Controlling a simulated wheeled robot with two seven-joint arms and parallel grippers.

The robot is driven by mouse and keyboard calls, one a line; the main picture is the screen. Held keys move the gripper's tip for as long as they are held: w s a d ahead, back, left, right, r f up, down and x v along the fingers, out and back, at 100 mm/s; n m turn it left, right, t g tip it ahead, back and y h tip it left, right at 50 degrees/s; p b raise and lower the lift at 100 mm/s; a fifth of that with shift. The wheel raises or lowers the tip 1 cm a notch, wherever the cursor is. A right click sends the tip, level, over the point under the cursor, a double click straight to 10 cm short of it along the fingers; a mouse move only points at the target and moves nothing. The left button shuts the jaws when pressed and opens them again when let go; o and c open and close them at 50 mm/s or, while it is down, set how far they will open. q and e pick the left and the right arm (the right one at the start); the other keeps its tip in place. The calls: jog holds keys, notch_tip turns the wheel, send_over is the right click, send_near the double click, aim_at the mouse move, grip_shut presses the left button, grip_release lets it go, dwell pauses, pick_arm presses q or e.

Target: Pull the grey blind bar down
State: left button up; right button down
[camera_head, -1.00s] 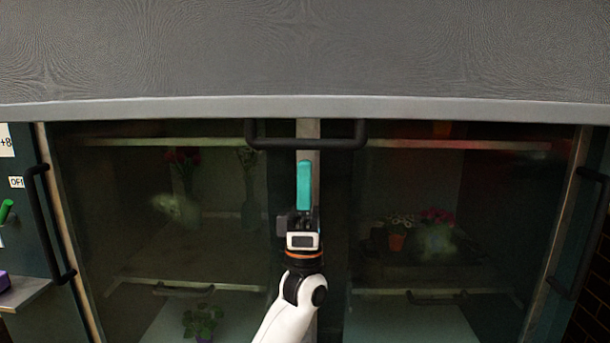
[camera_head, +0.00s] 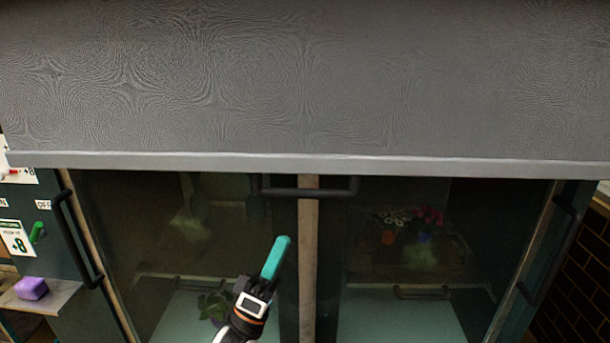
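The grey blind (camera_head: 300,80) fills the top of the head view. Its pale grey bar (camera_head: 420,166) runs across the full width along its lower edge. A black handle (camera_head: 335,192) shows just under the bar at the middle. My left gripper (camera_head: 277,256) is below and slightly left of this handle, apart from it, with its teal finger pointing up and tilted right. I see only one teal finger edge-on, so its opening cannot be told. Nothing shows held in it. My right gripper is out of view.
Behind the bar stands a dark glass cabinet with black side handles (camera_head: 75,238) (camera_head: 552,250). Flowers (camera_head: 425,222) and a green plant (camera_head: 214,304) show inside. At left are a purple block (camera_head: 31,288) on a small shelf and a green switch (camera_head: 37,232).

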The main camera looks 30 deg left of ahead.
aim_at(305, 194)
pick_arm(q)
jog(key=p+x, duration=0.4)
jog(key=x, duration=0.6)
jog(key=shift+w+r, duration=0.1)
jog(key=shift+r, duration=0.15)
jog(key=shift+w+d+r+h+p, duration=0.1)
jog(key=shift+w+r+h+p, duration=0.25)
jog(key=shift+w+p, duration=0.1)
jog(key=shift+c, duration=0.4)
grip_shut()
